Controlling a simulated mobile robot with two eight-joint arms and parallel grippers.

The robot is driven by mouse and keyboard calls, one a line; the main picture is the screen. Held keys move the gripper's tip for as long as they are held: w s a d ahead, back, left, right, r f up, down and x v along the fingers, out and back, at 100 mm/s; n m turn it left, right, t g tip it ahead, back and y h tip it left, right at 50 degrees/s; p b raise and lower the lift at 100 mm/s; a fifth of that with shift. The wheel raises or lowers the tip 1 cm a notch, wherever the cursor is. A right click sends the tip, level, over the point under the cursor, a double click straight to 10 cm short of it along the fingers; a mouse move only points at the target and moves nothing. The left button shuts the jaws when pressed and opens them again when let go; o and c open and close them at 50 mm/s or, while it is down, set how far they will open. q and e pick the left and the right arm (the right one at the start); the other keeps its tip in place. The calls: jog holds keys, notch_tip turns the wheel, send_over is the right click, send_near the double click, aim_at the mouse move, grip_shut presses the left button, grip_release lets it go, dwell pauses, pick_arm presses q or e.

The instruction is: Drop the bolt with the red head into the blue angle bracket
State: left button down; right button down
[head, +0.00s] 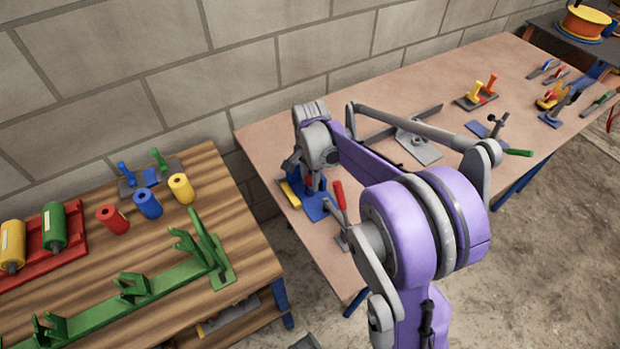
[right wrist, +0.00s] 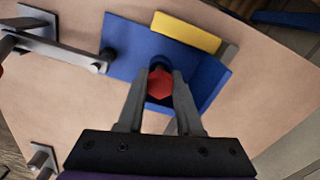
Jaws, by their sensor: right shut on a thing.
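The bolt's red hexagonal head (right wrist: 161,84) shows between the fingers of my right gripper (right wrist: 160,78), which is shut on it. The blue angle bracket (right wrist: 130,48) lies right under the fingertips, with a dark round opening around the red head. The bracket's upright wall (right wrist: 213,84) is to the right. I cannot tell how far the bolt's shank is in the opening. In the head view my right gripper (head: 316,183) is over the blue bracket (head: 312,209), partly hiding it; the bolt is hidden there. My left gripper is not in view.
A yellow bar (head: 290,194) lies along the bracket. A red-handled clamp (head: 340,196) stands close by, and its metal arm (right wrist: 62,48) reaches the bracket. Fixtures with coloured handles (head: 480,94) stand farther along the tan table (head: 270,140). A wooden bench (head: 205,175) with coloured rollers is at left.

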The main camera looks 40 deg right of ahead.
jog(key=shift+f, duration=0.3)
jog(key=c, duration=0.5)
grip_release()
notch_tip(320, 180, up, 11)
jog(key=shift+f+p, duration=0.1)
jog(key=shift+p, duration=0.4)
